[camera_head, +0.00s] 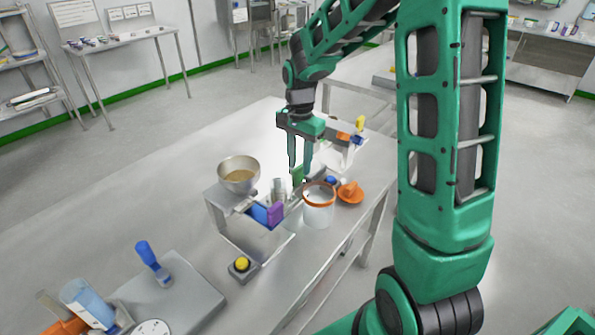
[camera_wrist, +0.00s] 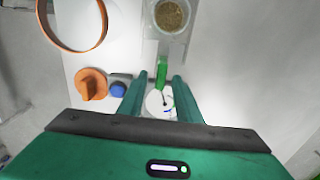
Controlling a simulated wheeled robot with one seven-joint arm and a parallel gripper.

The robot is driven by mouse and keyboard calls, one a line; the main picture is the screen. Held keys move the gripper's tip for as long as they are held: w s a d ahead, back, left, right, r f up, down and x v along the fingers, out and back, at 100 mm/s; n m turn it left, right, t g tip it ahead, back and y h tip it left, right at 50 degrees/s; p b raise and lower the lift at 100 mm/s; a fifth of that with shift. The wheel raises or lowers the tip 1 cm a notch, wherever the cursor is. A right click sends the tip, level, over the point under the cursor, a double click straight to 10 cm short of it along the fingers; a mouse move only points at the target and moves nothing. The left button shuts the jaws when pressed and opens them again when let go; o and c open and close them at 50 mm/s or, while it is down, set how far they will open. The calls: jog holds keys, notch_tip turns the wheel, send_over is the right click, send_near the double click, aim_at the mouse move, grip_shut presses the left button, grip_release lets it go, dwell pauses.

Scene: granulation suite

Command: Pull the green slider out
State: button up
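The green slider (camera_head: 297,174) is a small upright green piece on the metal apparatus on the table, partly hidden by my gripper in the head view. In the wrist view the green slider (camera_wrist: 162,72) shows just beyond the gap between the fingertips. My gripper (camera_head: 300,174) points down at it with the fingers apart. In the wrist view my gripper (camera_wrist: 157,82) is open, with nothing seen clamped. I cannot tell whether a finger touches the slider.
A metal bowl of granules (camera_head: 239,180) stands left of the slider, with a purple piece (camera_head: 275,213) in front. A white orange-rimmed bucket (camera_head: 318,212) and an orange knob-like piece (camera_head: 351,194) are close on the right. A yellow button (camera_head: 242,264) sits nearer.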

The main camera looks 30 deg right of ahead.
notch_tip(320, 180, up, 7)
dwell(0.3)
dwell(0.4)
jog(key=s+d+n, duration=0.2)
jog(key=s, duration=0.8)
jog(key=s+d+n, duration=0.2)
jog(key=s+d, duration=0.1)
jog(key=s, duration=0.8)
jog(key=s+d+n, duration=0.2)
jog(key=s, duration=0.8)
jog(key=shift+s+d+r+n, duration=0.25)
jog(key=shift+n, duration=0.05)
jog(key=shift+w, duration=0.15)
jog(key=shift+w+f, duration=0.25)
jog(key=shift+w, duration=0.2)
